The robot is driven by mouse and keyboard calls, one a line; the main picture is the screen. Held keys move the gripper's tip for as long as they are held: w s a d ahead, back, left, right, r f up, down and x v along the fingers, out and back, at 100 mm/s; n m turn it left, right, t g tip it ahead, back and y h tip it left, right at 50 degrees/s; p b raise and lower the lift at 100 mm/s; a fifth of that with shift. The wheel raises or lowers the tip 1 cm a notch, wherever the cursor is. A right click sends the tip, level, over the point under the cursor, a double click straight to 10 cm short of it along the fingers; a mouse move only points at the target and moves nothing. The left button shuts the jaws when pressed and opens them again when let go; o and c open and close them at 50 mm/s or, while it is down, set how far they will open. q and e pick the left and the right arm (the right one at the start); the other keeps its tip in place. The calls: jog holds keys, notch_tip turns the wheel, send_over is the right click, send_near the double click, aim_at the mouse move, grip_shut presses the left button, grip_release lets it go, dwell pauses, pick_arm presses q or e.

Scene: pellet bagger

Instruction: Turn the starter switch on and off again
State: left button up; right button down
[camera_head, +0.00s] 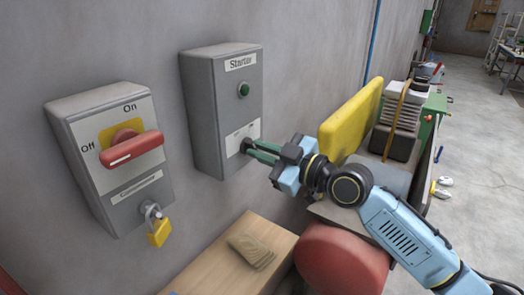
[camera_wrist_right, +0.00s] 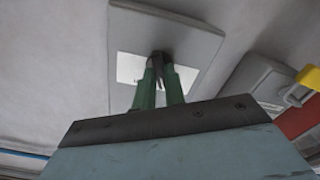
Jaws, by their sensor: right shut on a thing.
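The starter box (camera_head: 213,120) is a grey wall box with a "Starter" label, a green round button or lamp and a lower white label. A small black switch (camera_head: 246,146) sits on that lower label. My right gripper (camera_head: 252,150) comes in from the right, its green fingers shut on the black switch. The right wrist view shows the gripper's fingertips (camera_wrist_right: 158,72) closed around the switch (camera_wrist_right: 161,56) on the box (camera_wrist_right: 195,45). The fingers partly hide the switch, so I cannot tell its position. My left gripper is out of view.
Left of the starter box is another grey box (camera_head: 85,110) with a red rotary handle (camera_head: 133,149) marked On and Off. A yellow padlock (camera_head: 159,233) hangs under it. Below stands a wooden surface (camera_head: 215,275) with folded bags (camera_head: 252,250). Machinery with a yellow panel (camera_head: 350,118) stands right.

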jog(key=m+p, duration=0.2)
jog(key=m, duration=0.9)
jog(key=shift+p, duration=0.35)
jog(key=shift+m, duration=0.3)
jog(key=c, duration=1.5)
grip_release()
jog(key=shift+o, duration=0.2)
jog(key=shift+d, duration=0.1)
jog(key=b+v, duration=0.3)
jog(key=v, duration=1)
jog(key=shift+d, duration=0.1)
